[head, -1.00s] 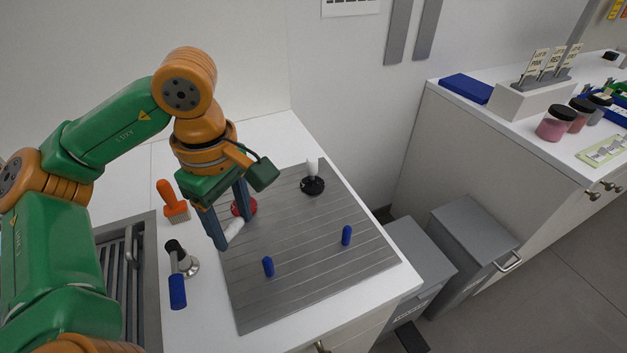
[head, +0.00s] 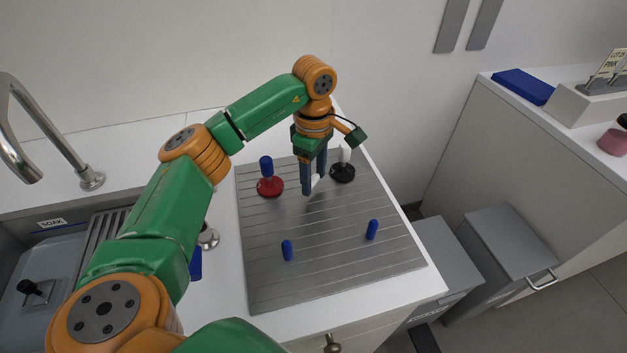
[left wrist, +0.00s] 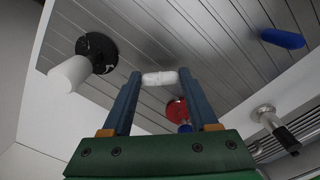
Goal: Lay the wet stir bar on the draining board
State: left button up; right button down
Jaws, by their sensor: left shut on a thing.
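My left gripper (head: 314,190) points down over the grooved grey draining board (head: 330,275), between the red-based piece and the black-based piece. It is shut on the white stir bar (head: 316,182). In the left wrist view, the stir bar (left wrist: 160,78) lies crosswise between the two fingertips (left wrist: 158,84), with the board behind it. I cannot tell how small the gap between bar and board is. The board also shows in the left wrist view (left wrist: 215,40). My right gripper is not in view.
On the board stand a red-based piece with a blue top (head: 269,187) and a black-based piece with a white top (head: 343,172). Two blue capsule-shaped pieces (head: 287,250) (head: 372,229) are nearer the front. The board's middle is clear. A sink (head: 60,255) is left.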

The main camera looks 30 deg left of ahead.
aim_at(314, 180)
pick_arm(q)
jog(key=shift+s+f, duration=0.1)
jog(key=shift+f, duration=0.55)
jog(key=shift+f+p, duration=0.3)
jog(key=shift+f, duration=0.2)
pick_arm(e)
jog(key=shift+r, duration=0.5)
pick_arm(q)
jog(key=shift+f, duration=0.1)
jog(key=o, duration=1.4)
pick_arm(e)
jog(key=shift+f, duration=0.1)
pick_arm(q)
notch_tip(314, 180, up, 7)
jog(key=shift+f+b, duration=0.1)
jog(key=shift+b, duration=0.6)
notch_tip(314, 180, up, 6)
jog(key=shift+f+p, duration=0.2)
jog(key=shift+p, duration=0.7)
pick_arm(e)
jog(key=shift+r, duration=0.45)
